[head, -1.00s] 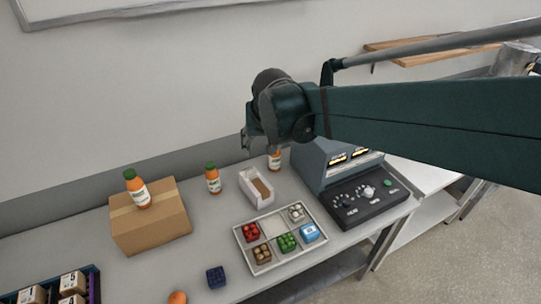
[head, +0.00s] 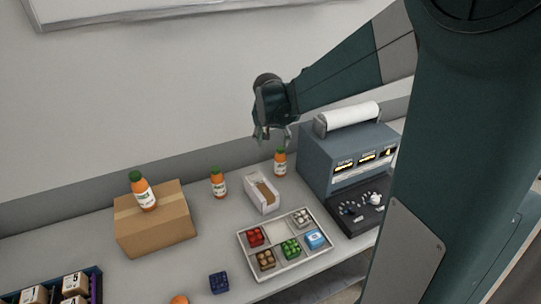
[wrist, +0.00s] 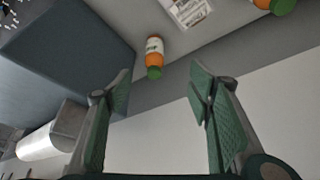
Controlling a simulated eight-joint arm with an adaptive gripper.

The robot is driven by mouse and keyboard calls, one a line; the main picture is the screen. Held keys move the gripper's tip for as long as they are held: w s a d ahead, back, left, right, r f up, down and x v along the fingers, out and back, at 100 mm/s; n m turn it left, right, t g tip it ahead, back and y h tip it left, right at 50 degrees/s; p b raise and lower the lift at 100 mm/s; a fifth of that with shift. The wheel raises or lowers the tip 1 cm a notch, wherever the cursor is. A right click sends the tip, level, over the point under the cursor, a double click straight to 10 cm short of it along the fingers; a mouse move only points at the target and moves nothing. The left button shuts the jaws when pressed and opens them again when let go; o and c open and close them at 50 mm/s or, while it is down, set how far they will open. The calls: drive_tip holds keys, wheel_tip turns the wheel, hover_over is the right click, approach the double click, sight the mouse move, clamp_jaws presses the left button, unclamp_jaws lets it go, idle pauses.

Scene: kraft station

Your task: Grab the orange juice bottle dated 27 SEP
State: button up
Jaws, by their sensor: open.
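Three orange juice bottles with green caps and white labels show in the head view. One bottle (head: 142,191) stands on a cardboard box, one bottle (head: 218,183) stands on the table, and one bottle (head: 280,162) stands near the grey machine. The label dates are too small to read. My gripper (head: 271,138) is open and empty, in the air just above the bottle near the machine in the picture. In the wrist view that bottle (wrist: 154,55) lies beyond the open fingers. Part of another bottle (wrist: 275,6) is at the top right.
The cardboard box (head: 155,230) is at left. A small white box (head: 262,196) and a divided tray (head: 246,240) with coloured items stand mid-table. The grey machine (head: 318,150) with a white roll (head: 347,116) stands right of the bottle. A dark blue block (head: 219,283) is in front.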

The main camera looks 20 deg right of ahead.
sight(280, 148)
drive_tip(key=w+d+f+m, duration=0.1)
drive_tip(key=w+d+f, duration=0.1)
drive_tip(key=w+f, duration=0.1)
drive_tip(key=w+d+f+m+g, duration=0.1)
drive_tip(key=w+d+f, duration=0.2)
drive_tip(key=f, duration=0.3)
drive_tip(key=w+d+f, duration=0.3)
drive_tip(key=f, duration=0.1)
drive_tip(key=shift+w+f+m+h+b, duration=0.15)
drive_tip(key=shift+w+m+h+b, duration=0.15)
drive_tip(key=shift+w+m+b, duration=0.1)
drive_tip(key=shift+x, duration=1.2)
drive_tip(key=shift+s+f, duration=0.15)
drive_tip(key=shift+p+x, duration=0.3)
drive_tip(key=shift+x, duration=2.25)
drive_tip(key=shift+s+a, duration=0.1)
drive_tip(key=shift+s, duration=0.1)
drive_tip(key=shift+c, duration=0.6)
drive_tip(key=c, duration=1.1)
